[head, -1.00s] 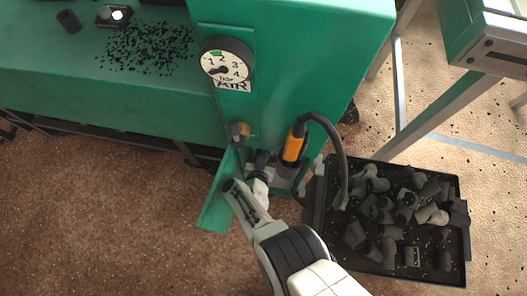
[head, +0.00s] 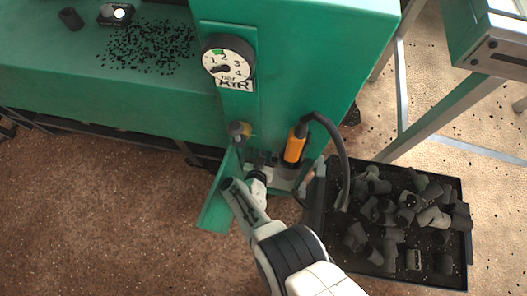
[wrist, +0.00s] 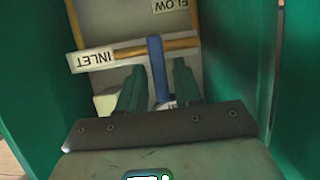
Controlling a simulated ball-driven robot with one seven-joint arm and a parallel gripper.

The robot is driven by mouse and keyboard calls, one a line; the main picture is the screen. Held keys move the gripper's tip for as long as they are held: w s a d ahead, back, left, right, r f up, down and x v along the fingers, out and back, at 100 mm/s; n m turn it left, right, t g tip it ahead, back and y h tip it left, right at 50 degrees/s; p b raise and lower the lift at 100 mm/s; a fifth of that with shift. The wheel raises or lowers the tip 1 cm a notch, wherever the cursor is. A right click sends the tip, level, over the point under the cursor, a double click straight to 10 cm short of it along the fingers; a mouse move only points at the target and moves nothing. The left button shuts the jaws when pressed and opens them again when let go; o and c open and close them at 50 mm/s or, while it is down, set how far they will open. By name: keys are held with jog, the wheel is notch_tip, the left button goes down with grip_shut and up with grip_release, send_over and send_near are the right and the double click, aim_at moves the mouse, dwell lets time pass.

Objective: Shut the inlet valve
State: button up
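In the wrist view the inlet valve's blue lever (wrist: 156,60) stands upright in the picture, crossing a brass pipe (wrist: 183,44) roughly at a right angle. A white label reading INLET (wrist: 93,59), upside down, is left of it. My gripper (wrist: 159,82) has one finger on each side of the lever, with visible gaps, so it is open around it. The lever's lower end is partly hidden near the fingers. In the head view my gripper (head: 257,176) reaches into the low recess of the green machine; the lever cannot be made out there.
Green walls flank the gripper closely, with a green panel (head: 216,205) at left. A gauge (head: 228,60) marked bar is above. An orange-bodied part (head: 296,145) with a dark hose is at right. A black tray (head: 458,262) of dark plugs stands on the floor.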

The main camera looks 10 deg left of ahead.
jog(key=shift+o, duration=0.5)
jog(key=shift+r, duration=0.1)
jog(key=shift+s+r+p, duration=0.1)
jog(key=shift+s+p, duration=0.15)
jog(key=shift+p, duration=0.1)
jog(key=p+v, duration=0.6)
jog(key=v, duration=0.4)
jog(key=shift+p, duration=0.3)
jog(key=shift+s, duration=0.2)
